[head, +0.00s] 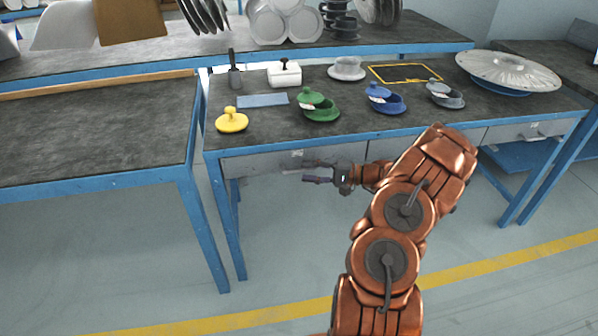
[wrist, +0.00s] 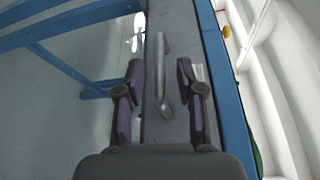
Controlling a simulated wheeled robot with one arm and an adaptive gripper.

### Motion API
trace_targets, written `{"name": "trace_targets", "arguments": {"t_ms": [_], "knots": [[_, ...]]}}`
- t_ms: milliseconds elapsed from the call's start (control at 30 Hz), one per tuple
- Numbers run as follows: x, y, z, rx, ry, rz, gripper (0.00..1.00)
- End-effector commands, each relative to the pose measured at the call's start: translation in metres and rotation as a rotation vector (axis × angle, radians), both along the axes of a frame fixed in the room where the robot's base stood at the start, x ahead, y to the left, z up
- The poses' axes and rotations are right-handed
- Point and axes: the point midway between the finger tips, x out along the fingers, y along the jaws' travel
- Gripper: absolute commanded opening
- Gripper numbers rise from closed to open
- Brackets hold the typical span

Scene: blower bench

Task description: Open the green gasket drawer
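A grey drawer (head: 258,165) sits under the left part of the blue-framed bench, and it looks closed. No green marking shows on its front, so I cannot tell if it is the green gasket drawer. My gripper (head: 313,173) is at the drawer front, below the bench edge. In the wrist view a grey bar handle (wrist: 160,75) stands on the grey drawer front. The two fingers of my gripper (wrist: 160,82) are spread on either side of the handle, with gaps to both. I cannot tell how deep the handle sits between them.
Another grey drawer (head: 515,133) with a handle is at the right, and my arm hides the middle of the bench front. On the bench top (head: 275,125) stand a green lidded dish (head: 322,114), a blue one (head: 387,103) and a yellow lid (head: 232,120). The floor in front is clear.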

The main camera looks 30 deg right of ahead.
Motion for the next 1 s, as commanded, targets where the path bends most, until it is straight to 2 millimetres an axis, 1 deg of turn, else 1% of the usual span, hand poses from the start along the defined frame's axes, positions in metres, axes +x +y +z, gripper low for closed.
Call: {"name": "trace_targets", "arguments": {"t_ms": [33, 100, 267, 400, 633, 900, 1000], "knots": [[0.005, 0.006, -0.001, 0.0, 0.001, 0.002, 0.37], [0.011, 0.011, -0.001, -0.001, 0.001, 0.0, 0.37], [0.022, 0.021, -0.003, -0.003, 0.001, 0.0, 0.37], [0.025, 0.024, -0.003, -0.003, 0.002, -0.001, 0.37], [0.025, 0.024, -0.003, -0.002, 0.001, -0.002, 0.37], [0.025, 0.024, -0.003, -0.002, 0.002, -0.002, 0.09], [0.025, 0.024, -0.003, -0.002, 0.002, -0.002, 0.0]]}}
